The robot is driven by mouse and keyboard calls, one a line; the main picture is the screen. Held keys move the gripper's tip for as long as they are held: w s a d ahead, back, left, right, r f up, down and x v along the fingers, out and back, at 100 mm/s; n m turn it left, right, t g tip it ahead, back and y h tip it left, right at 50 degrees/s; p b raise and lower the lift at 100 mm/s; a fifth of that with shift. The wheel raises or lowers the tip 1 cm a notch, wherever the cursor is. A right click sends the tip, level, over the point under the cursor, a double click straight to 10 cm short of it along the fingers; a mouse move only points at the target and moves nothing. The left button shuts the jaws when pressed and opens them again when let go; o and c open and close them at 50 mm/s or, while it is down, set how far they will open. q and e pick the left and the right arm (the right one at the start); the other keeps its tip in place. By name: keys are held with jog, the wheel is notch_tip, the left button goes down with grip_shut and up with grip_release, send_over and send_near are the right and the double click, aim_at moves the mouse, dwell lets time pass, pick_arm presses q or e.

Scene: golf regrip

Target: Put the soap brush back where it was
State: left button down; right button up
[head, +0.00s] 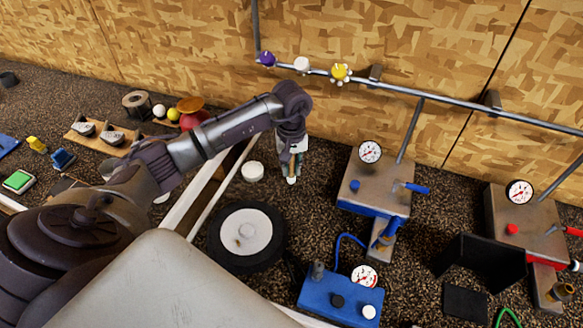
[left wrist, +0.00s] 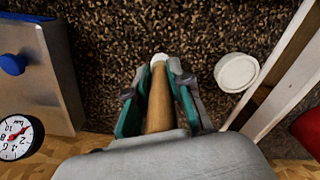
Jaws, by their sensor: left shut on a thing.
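My left gripper (head: 292,168) points down over the dark speckled bench, left of the steel box with the blue tap. Its teal-lined fingers (left wrist: 160,88) are shut on the soap brush, which has a tan wooden handle (left wrist: 159,103) and a white tip. In the head view only the white tip of the brush (head: 291,181) shows clearly below the fingers. I cannot tell whether the tip touches the bench. A round white dish or puck (head: 252,171) lies left of the gripper; it also shows in the left wrist view (left wrist: 237,72). My right gripper is not in view.
A steel box with a gauge (head: 370,195) stands to the right, another (head: 525,220) farther right. A wheel (head: 246,236) and blue pump box (head: 340,297) lie nearer. A white rail (head: 196,193) runs left. A metal pipe (head: 440,98) with coloured knobs crosses the wooden wall.

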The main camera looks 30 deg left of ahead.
pick_arm(q)
jog(key=shift+f+p, duration=0.3)
jog(key=shift+f, duration=0.9)
jog(key=c, duration=1.1)
grip_release()
jog(key=shift+o, duration=0.2)
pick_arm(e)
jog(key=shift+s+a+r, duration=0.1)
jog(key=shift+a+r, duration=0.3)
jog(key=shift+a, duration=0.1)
pick_arm(q)
jog(key=shift+r, duration=0.15)
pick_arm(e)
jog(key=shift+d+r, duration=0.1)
pick_arm(q)
jog(key=shift+r, duration=0.15)
notch_tip(320, 180, up, 11)
jog(key=b, duration=0.4)
jog(key=shift+r+b, duration=0.1)
jog(key=shift+b, duration=0.2)
jog(key=shift+r, duration=0.3)
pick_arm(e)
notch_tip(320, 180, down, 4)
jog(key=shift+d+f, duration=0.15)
